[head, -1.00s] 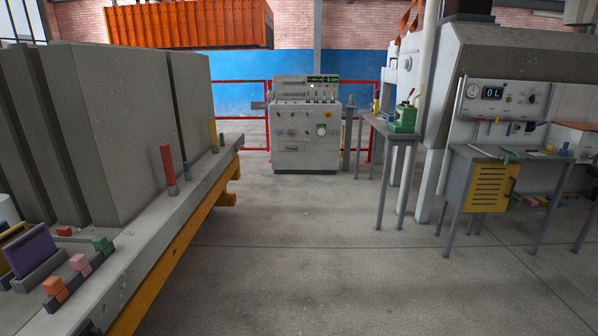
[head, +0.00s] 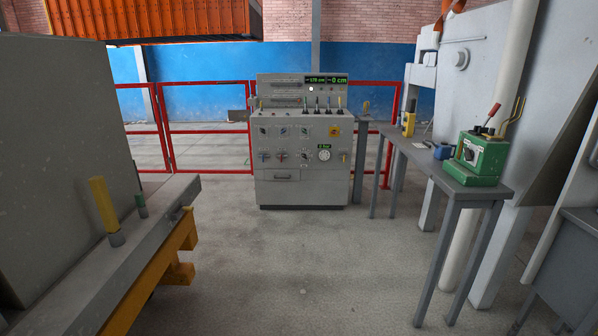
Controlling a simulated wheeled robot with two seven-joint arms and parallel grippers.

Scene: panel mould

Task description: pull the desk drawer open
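A grey control desk (head: 303,190) stands on the floor in the middle distance, ahead of me. A drawer (head: 281,175) with a small handle sits low on the left half of its front face. The drawer front looks flush with the desk, so it appears shut. Above it are knobs, coloured valves, a round dial and upright levers. A display (head: 326,80) with green digits tops the desk. Neither of my grippers is in view.
A mould bed (head: 120,262) with an orange frame runs along the left. A grey table (head: 425,168) with a green device (head: 478,160) stands at right. Red railings (head: 207,152) are behind the desk. The floor (head: 290,265) between is clear.

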